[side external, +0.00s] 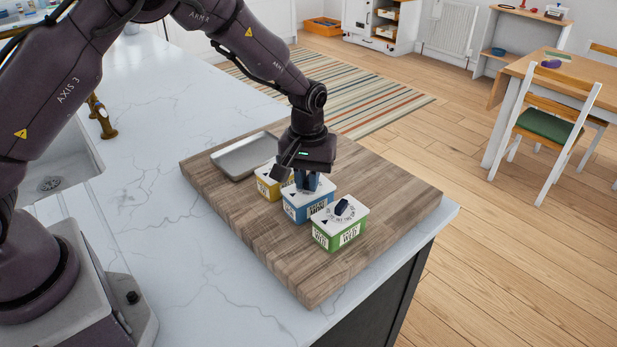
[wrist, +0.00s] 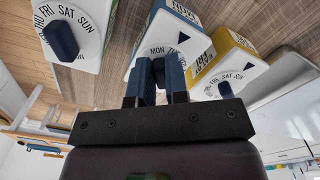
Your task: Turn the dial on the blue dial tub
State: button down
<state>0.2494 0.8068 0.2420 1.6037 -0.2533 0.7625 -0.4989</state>
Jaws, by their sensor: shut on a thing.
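The blue dial tub (side external: 297,214) stands on the wooden board between a yellow tub and a green tub. Its white lid has a dial marked with days, and it also shows in the wrist view (wrist: 187,20). My gripper (side external: 306,183) is directly above this tub, pointing down. In the wrist view my gripper (wrist: 159,80) is shut on the dark knob of the blue tub's dial. The fingers hide most of the knob and part of the day letters.
The green tub (side external: 331,240) with a dark knob stands close in front, and the yellow tub (side external: 265,189) close behind. A grey metal tray (side external: 241,158) lies at the back left of the wooden board (side external: 270,252). The board's right and front parts are clear.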

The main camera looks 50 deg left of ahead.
aim_at(307, 181)
jog(key=shift+m, duration=0.5)
jog(key=c, duration=1.1)
grip_release()
notch_tip(307, 181, up, 13)
jog(key=shift+o, duration=0.3)
